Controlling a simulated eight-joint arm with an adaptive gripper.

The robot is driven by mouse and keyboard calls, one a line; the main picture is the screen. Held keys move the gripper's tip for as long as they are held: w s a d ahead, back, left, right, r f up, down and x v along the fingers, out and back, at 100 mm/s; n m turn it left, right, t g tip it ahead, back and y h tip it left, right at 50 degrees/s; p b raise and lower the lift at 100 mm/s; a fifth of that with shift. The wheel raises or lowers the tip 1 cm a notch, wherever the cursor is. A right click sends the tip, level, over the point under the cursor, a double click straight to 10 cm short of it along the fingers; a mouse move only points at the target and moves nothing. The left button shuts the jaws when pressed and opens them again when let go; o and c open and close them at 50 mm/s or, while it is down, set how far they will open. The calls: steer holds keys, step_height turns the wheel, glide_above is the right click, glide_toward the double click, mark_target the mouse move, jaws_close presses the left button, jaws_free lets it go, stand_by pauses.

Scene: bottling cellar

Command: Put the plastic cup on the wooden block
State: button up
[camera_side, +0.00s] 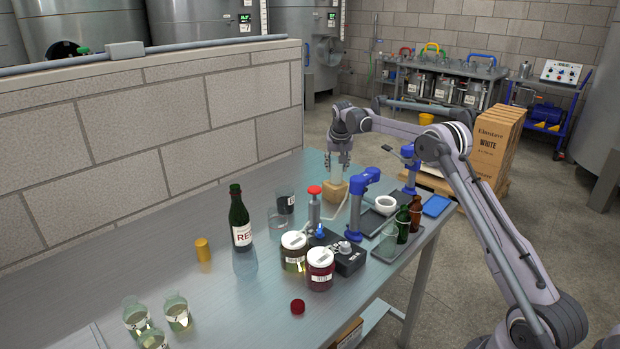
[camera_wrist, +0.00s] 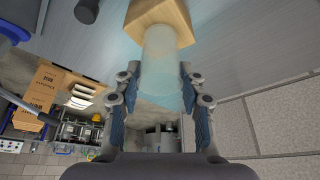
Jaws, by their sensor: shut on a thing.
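The clear plastic cup (camera_wrist: 162,62) is between the two fingers of my gripper (camera_wrist: 159,72) in the wrist view. My gripper is shut on it. The pale wooden block (camera_wrist: 158,14) lies just past the cup's far end, and the cup overlaps it in the picture. In the side view my gripper (camera_side: 338,161) points down over the wooden block (camera_side: 335,188) near the table's far end. The cup (camera_side: 336,175) shows faintly between fingers and block. Whether it touches the block I cannot tell.
A blue stand (camera_side: 362,200) is close to the right of the block. A dark jar (camera_side: 285,202), red-topped bottle (camera_side: 314,205) and wine bottle (camera_side: 239,220) stand nearer. A tray (camera_side: 385,256) with brown and green bottles is at the right edge. A block wall (camera_side: 150,130) runs along the left.

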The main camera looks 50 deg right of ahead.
steer(key=shift+f, duration=0.1)
steer(key=o, duration=1.1)
steer(key=shift+o, duration=0.2)
steer(key=v, duration=1.2)
steer(key=s+a+r+n+t, duration=0.15)
steer(key=s+a+r, duration=0.35)
steer(key=a, duration=0.5)
steer(key=s+a+n+y, duration=0.1)
steer(key=s+a+n, duration=0.2)
steer(key=s+a, duration=0.6)
steer(key=s+a+f+n, duration=0.1)
steer(key=s+a+f, duration=0.2)
steer(key=s, duration=0.2)
steer(key=s+a+f+n+t+y, duration=0.1)
steer(key=s+a+f+n, duration=0.1)
steer(key=s, duration=0.4)
steer(key=s+a+f+n+t+y, duration=0.1)
steer(key=s+a+f, duration=0.4)
steer(key=s, duration=0.1)
steer(key=shift+s+a, duration=0.25)
steer(key=shift+a, duration=0.1)
